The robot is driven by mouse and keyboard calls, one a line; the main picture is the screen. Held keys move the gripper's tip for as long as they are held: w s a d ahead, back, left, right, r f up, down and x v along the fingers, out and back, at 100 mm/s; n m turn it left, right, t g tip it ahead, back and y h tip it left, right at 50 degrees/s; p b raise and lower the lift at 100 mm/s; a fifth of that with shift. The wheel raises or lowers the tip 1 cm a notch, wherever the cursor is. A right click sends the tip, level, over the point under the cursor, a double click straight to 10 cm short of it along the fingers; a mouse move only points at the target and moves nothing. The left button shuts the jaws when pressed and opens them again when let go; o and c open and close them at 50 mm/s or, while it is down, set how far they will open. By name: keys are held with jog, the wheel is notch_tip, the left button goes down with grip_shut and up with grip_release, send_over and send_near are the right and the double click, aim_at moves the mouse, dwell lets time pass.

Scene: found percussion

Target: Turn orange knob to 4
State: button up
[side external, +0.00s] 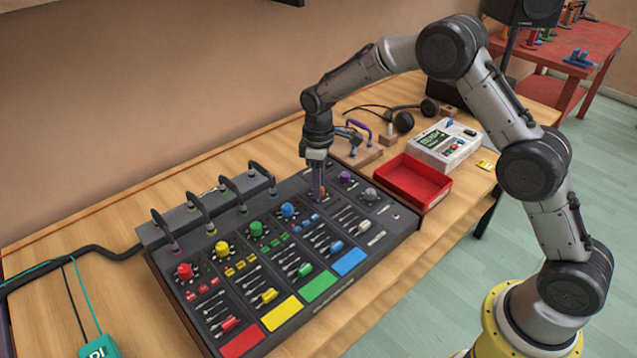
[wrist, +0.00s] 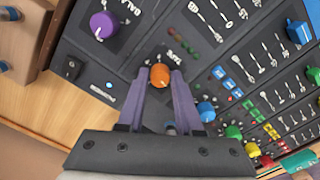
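The orange knob (wrist: 159,76) sits on the dark mixer panel, with small pale marks around it. In the wrist view it lies at the tips of my gripper's two purple-grey fingers (wrist: 160,82), which stand apart with one on each side of it. I cannot tell whether the fingers touch the knob. In the side view my gripper (side external: 319,192) points down at the orange knob (side external: 322,190), which is partly hidden by the fingers. The number the knob points to is too small to read.
On the panel (side external: 385,222), a purple knob (side external: 345,177) and a grey knob (side external: 370,194) are to the right; blue (side external: 288,209), green (side external: 256,228), yellow (side external: 222,248) and red (side external: 185,270) knobs are to the left. A red tray (side external: 413,181) stands beside the panel.

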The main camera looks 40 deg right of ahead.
grip_shut()
jog(key=shift+m, duration=0.4)
jog(key=m, duration=0.4)
jog(key=shift+r+m, duration=0.1)
jog(key=shift+m, duration=0.2)
jog(key=m, duration=1.2)
jog(key=shift+m, duration=0.3)
jog(key=m, duration=0.6)
jog(key=shift+m, duration=0.4)
